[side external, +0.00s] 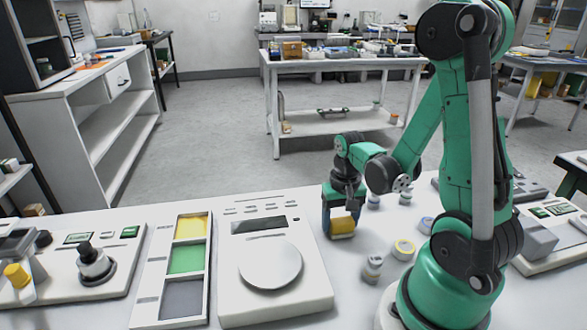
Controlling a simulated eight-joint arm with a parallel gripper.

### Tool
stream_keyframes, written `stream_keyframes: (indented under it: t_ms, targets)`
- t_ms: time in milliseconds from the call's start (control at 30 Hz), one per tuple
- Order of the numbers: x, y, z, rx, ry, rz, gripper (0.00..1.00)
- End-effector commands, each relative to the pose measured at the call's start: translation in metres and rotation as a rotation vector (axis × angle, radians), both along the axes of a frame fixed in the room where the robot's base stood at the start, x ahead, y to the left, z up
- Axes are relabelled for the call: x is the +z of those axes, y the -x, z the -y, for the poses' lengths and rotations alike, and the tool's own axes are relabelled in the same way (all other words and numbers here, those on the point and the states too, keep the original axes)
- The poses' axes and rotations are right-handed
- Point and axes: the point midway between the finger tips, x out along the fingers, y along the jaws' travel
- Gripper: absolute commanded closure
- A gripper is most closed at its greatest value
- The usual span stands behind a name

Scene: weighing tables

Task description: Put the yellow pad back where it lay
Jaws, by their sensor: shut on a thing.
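My gripper (342,222) is low over the table, just right of the white scale (320,300). It is shut on a small yellow pad (342,227), whose yellow face shows below the dark blue-green jaws. Whether the pad touches the table I cannot tell. A white three-section tray (154,265) lies left of the scale. Its far section is yellow (191,226), its middle section green (186,259) and its near section grey (182,299).
The scale's round pan (270,265) is empty. A yellow-and-white ring (403,250) and a small metal weight (373,268) stand between scale and my arm's base. More small items lie behind them. A device with a black knob (85,250) is left of the tray.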

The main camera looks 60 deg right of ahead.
Motion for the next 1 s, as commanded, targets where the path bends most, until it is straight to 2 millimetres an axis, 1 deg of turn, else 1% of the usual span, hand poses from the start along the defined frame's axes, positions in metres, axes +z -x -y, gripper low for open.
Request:
stream_keyframes:
  t_ms: [67, 100, 167, 200, 467, 633, 767, 1000]
  targets:
    - [-0.003, 0.000, 0.000, 0.000, 0.000, 0.000, 0.85]
    - [-0.002, 0.000, 0.000, 0.000, 0.000, 0.000, 0.24]
    - [-0.002, 0.000, 0.000, 0.000, 0.000, 0.000, 0.07]
    - [-0.002, 0.000, 0.000, 0.000, 0.000, 0.000, 0.04]
    - [-0.002, 0.000, 0.000, 0.000, 0.000, 0.000, 0.04]
    - [0.004, 0.000, 0.000, 0.000, 0.000, 0.000, 0.04]
    - [0.016, 0.000, 0.000, 0.000, 0.000, 0.000, 0.04]
    - [0.048, 0.000, 0.000, 0.000, 0.000, 0.000, 0.04]
